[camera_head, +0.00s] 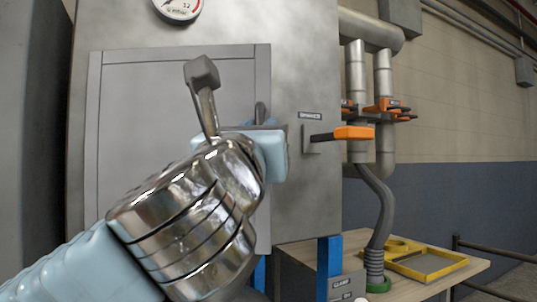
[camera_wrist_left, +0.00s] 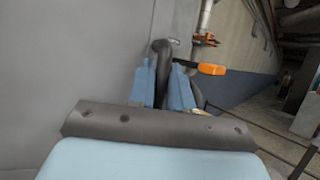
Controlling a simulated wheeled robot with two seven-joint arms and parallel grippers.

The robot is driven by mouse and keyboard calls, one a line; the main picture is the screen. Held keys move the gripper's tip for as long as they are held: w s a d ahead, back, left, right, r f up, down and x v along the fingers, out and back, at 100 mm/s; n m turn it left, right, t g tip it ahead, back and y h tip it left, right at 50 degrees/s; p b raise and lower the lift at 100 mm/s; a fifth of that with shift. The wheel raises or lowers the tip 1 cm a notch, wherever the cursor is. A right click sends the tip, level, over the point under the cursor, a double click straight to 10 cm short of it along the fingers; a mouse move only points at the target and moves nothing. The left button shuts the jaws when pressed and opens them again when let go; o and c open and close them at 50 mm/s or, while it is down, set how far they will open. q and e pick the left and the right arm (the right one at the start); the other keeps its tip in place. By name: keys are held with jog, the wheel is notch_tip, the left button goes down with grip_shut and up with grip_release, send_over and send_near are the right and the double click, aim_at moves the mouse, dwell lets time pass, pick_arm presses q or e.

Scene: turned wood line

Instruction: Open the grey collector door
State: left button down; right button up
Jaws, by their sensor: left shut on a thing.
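The grey collector door (camera_head: 150,110) is a flat panel in the front of a large grey cabinet. It looks closed, flush in its frame in the head view. Its dark upright handle (camera_head: 260,110) is near the door's right edge. My left gripper (camera_wrist_left: 165,82) has its two blue fingers on either side of the dark handle (camera_wrist_left: 162,50) in the left wrist view, shut on it. In the head view my left wrist hides the lower part of the handle and part of the door. My right gripper is in neither view.
An orange-handled lever (camera_head: 353,133) sticks out from the cabinet right of the door, close to my left gripper. Pipes with orange clamps (camera_head: 385,106) stand further right. A wooden table (camera_head: 450,270) holds a yellow frame (camera_head: 430,262) at lower right.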

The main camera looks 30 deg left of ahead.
pick_arm(q)
jog(key=s+d+m+h, duration=0.1)
jog(key=s+m+h, duration=0.5)
jog(key=s+h, duration=0.8)
jog(key=s+a+m+g+h+p, duration=0.1)
jog(key=s+a+m+g+h, duration=0.2)
jog(key=s, duration=0.5)
jog(key=s+a+m+g+h+p, duration=0.1)
jog(key=s+a+m+g+h, duration=0.2)
jog(key=s+h, duration=0.4)
jog(key=shift+s+a+m+g+p, duration=0.4)
jog(key=shift+s+a+m, duration=0.4)
jog(key=shift+s+a, duration=0.35)
jog(key=shift+d, duration=0.1)
jog(key=c, duration=1.4)
grip_release()
jog(key=v, duration=1.4)
